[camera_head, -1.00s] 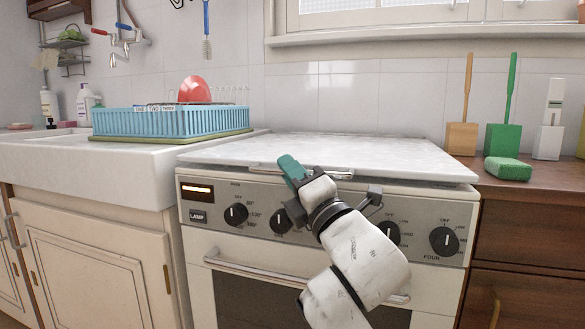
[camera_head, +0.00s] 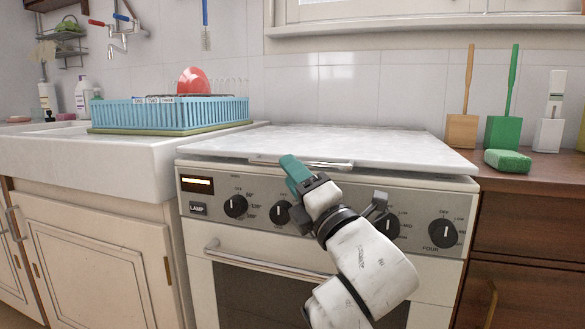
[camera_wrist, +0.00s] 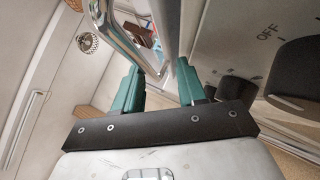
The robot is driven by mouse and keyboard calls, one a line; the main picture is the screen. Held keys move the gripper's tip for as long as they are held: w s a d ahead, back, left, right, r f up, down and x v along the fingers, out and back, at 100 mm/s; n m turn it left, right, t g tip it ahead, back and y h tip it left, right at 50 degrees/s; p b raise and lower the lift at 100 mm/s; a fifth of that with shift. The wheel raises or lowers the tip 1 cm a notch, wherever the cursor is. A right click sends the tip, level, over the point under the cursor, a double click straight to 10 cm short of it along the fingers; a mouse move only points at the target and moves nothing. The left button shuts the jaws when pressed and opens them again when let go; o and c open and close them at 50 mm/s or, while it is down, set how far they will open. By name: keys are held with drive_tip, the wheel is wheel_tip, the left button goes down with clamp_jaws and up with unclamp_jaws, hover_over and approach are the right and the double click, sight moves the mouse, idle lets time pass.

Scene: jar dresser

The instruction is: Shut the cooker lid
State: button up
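The cooker lid (camera_head: 330,143) is a pale marbled slab lying about flat over the cooker top in the head view. A thin dark gap shows between its front edge and the control panel. A chrome handle (camera_head: 325,165) runs along that front edge; it also shows large in the wrist view (camera_wrist: 125,35). My gripper (camera_head: 292,168) has teal fingers and is at the left part of the handle, in front of the panel. In the wrist view my gripper (camera_wrist: 157,85) has its fingers apart, with the handle's end between or just beyond them. Contact cannot be told.
Below the lid is the cooker's panel with several black knobs (camera_head: 235,206) and an oven handle (camera_head: 265,262). A blue dish rack (camera_head: 170,115) stands left, by the sink.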

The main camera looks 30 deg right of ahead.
drive_tip(key=v, duration=0.9)
drive_tip(key=shift+s+p, duration=0.2)
drive_tip(key=shift+p, duration=0.2)
drive_tip(key=shift+d+r, duration=0.1)
drive_tip(key=shift+r, duration=0.05)
drive_tip(key=s+a+f+m+g, duration=0.15)
drive_tip(key=f+m+g, duration=0.5)
drive_tip(key=f, duration=0.75)
drive_tip(key=s+a+f+m+g, duration=0.15)
drive_tip(key=f+m+g, duration=0.25)
drive_tip(key=f+m, duration=0.75)
drive_tip(key=s+a+f+m+g+y, duration=0.1)
drive_tip(key=s+f+m+g, duration=0.15)
drive_tip(key=s+f, duration=0.4)
drive_tip(key=s+f+m+g, duration=0.1)
drive_tip(key=s+f+g, duration=0.2)
drive_tip(key=f, duration=0.6)
drive_tip(key=s+d+f+m+g+p, duration=0.1)
drive_tip(key=s+f+g+p, duration=0.15)
drive_tip(key=s, duration=0.45)
drive_tip(key=s+d+f+m+g+p, duration=0.1)
drive_tip(key=s+g+p, duration=0.15)
drive_tip(key=s, duration=0.45)
wheel_tip(320, 180, up, 37)
drive_tip(key=p, duration=3.6)
drive_tip(key=shift+a, duration=0.2)
